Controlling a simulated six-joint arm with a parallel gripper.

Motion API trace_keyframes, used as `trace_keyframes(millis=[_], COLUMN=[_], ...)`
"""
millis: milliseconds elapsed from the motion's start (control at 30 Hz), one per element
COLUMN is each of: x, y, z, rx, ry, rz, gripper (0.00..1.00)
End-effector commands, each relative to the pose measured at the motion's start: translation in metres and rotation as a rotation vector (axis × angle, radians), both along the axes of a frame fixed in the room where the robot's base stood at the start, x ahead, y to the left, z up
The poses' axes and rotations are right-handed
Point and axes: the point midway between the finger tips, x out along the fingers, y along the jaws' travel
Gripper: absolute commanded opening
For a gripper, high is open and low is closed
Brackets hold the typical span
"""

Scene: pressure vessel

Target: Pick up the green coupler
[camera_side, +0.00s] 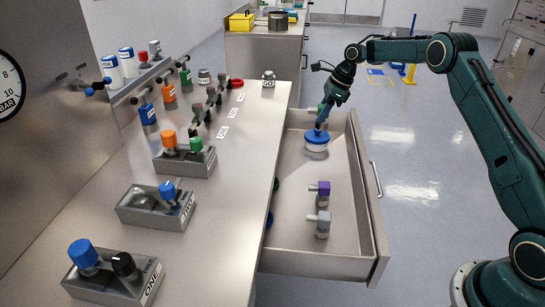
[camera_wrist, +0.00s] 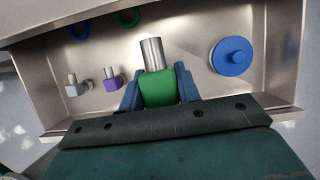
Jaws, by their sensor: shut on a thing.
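The green coupler (camera_wrist: 160,92) has a green body and a silver cylindrical end, and it sits between the two blue fingers of my gripper (camera_wrist: 159,84) in the wrist view. My gripper is shut on its green body. In the side view my gripper (camera_side: 320,124) points down into the far end of the open drawer, and a bit of the green coupler (camera_side: 322,107) shows behind it. The fingers hide part of it there. I cannot tell whether the coupler touches the drawer floor.
The open drawer (camera_side: 347,240) also holds a blue-lidded round part (camera_wrist: 232,56), a purple coupler (camera_wrist: 111,82), a grey coupler (camera_wrist: 75,88), and blue and green rings. The drawer walls surround my gripper. The bench (camera_side: 120,170) at left carries several fittings.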

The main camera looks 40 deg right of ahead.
Motion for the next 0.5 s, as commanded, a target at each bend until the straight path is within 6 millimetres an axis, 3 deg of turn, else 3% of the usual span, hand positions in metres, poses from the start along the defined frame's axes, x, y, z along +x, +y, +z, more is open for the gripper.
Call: trace_keyframes(millis=[200,500], x=[0.0002,-0.0001], y=[-0.0006,-0.0004], z=[0.0143,0.0156], rx=[-0.002,-0.002], ry=[-0.002,-0.002], rz=[0.0,0.0], gripper=[0.0,0.0])
